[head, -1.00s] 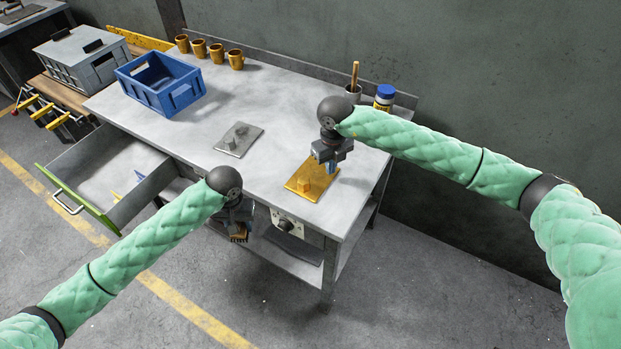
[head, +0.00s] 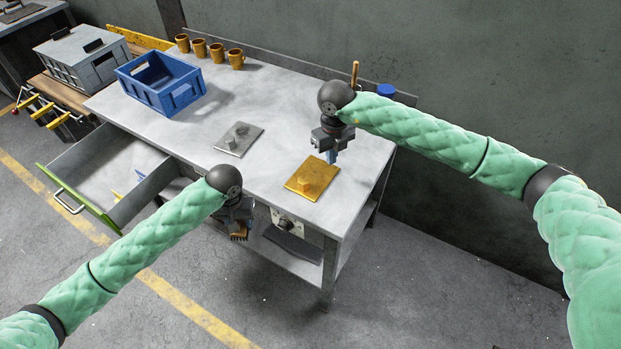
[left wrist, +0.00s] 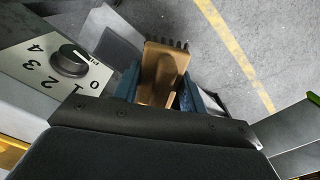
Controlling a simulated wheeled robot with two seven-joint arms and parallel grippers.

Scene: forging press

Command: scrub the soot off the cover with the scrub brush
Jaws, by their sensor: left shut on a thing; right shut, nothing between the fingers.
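My left gripper (head: 236,217) is shut on the scrub brush (head: 239,236), in front of the bench's front edge. In the left wrist view the brush (left wrist: 160,72) has a tan-brown body and dark bristles at its far end, between the blue fingers. Two plates with a raised knob lie flat on the bench: a grey one (head: 232,143) with a dark smudge near its knob, and a yellow one (head: 301,187) nearer the front right corner. I cannot tell for sure which is the cover. My right gripper (head: 332,156) is shut and empty, above and behind the yellow plate.
A blue crate (head: 160,85) and several yellow mugs (head: 217,53) stand at the bench's back left. An open drawer (head: 90,172) juts out at the left front. A control dial (head: 284,224) is on the bench front. A blue-lidded jar (head: 386,90) is mostly hidden behind my right arm.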

